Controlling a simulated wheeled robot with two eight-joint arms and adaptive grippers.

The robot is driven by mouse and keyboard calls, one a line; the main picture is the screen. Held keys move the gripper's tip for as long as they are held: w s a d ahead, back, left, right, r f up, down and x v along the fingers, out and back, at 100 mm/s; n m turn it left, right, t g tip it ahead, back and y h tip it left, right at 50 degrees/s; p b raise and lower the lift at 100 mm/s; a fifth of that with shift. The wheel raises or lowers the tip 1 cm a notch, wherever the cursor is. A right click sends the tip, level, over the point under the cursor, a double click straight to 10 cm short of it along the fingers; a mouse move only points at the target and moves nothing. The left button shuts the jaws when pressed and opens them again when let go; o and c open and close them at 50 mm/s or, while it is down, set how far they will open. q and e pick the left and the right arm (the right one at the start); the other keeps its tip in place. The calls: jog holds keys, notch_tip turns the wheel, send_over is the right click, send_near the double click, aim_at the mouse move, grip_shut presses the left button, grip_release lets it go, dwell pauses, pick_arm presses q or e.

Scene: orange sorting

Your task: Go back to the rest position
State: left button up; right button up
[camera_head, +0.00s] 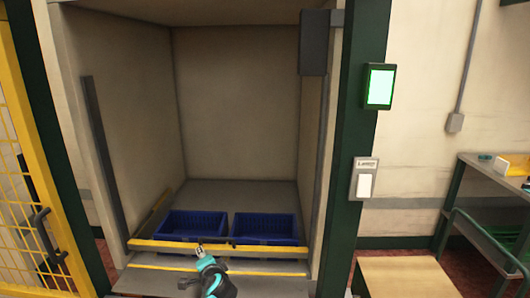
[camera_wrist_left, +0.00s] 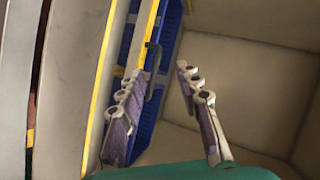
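In the head view my left gripper (camera_head: 200,250) is at the bottom centre, at the front edge of the bay, in front of the gap between two blue crates. In the left wrist view its fingers (camera_wrist_left: 165,75) are apart, with nothing clearly held between them. The left blue crate (camera_head: 163,229) and the right blue crate (camera_head: 265,241) stand side by side on the bay floor and look empty. Part of a blue crate (camera_wrist_left: 172,38) shows beyond the fingers in the wrist view, beside a yellow strip. My right gripper is in neither view.
The bay has side walls and a yellow-edged front sill (camera_head: 270,252). A yellow mesh gate (camera_head: 35,190) stands at left. A green post (camera_head: 357,150) with a lit panel (camera_head: 380,87) is at right. A wooden-topped stand (camera_head: 405,275) and a workbench (camera_head: 490,168) are further right.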

pick_arm(q)
jog(key=s+a+r+n+g+h, duration=0.1)
jog(key=s+n+g, duration=0.15)
jog(key=s, duration=0.55)
jog(key=s+a+r+n+g+h, duration=0.1)
jog(key=s+r+n, duration=0.15)
jog(key=s, duration=0.45)
jog(key=s+d+f+n+g+h, duration=0.1)
jog(key=s+d+f+n, duration=0.1)
jog(key=s, duration=0.6)
jog(key=s+d+f+n+h, duration=0.2)
jog(key=s, duration=0.7)
jog(key=shift+s+d+f+n+g+h, duration=0.3)
jog(key=shift+d+n+g, duration=0.05)
jog(key=shift+n, duration=0.05)
